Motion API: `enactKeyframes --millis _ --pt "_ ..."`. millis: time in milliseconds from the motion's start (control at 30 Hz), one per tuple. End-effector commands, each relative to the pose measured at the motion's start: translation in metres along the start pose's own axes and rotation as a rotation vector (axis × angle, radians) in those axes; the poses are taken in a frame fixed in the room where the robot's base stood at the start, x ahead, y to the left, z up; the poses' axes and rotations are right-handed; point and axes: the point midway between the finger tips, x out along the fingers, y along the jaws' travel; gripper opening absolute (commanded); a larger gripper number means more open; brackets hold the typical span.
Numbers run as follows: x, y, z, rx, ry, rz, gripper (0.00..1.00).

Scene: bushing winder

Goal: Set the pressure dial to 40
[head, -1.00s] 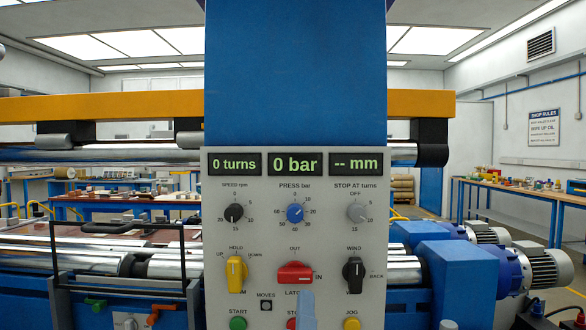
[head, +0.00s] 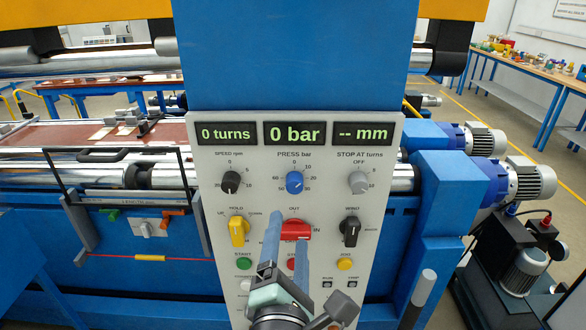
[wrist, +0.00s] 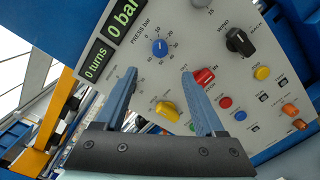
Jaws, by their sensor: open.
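The blue pressure dial (head: 294,182), labelled PRESS bar, is in the middle of the panel's upper dial row, and it shows in the wrist view (wrist: 160,48). Its pointer mark is too small to read surely. The display above it (head: 294,134) reads 0 bar. My gripper (head: 289,228) is open and empty, its two blue fingers pointing at the panel. In the head view the fingertips appear below the dial, near the red knob (head: 296,229). In the wrist view my gripper (wrist: 158,74) has the dial beyond and between its fingertips, apart from them.
Below are a yellow knob (head: 238,232), a black WIND knob (head: 350,231) and several push buttons. Rollers (head: 150,175) lie left; blue motors (head: 520,182) stand right.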

Motion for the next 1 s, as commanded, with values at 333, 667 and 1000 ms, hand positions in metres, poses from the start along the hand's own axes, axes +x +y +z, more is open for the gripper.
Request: enactKeyframes --millis 333,667,1000 --pt "0.051 0.003 0.002 0.001 -0.002 0.001 0.71" --pt "0.103 0.002 0.002 0.003 -0.002 0.001 0.71" --pt "0.126 0.001 0.001 0.003 -0.002 0.002 0.71"
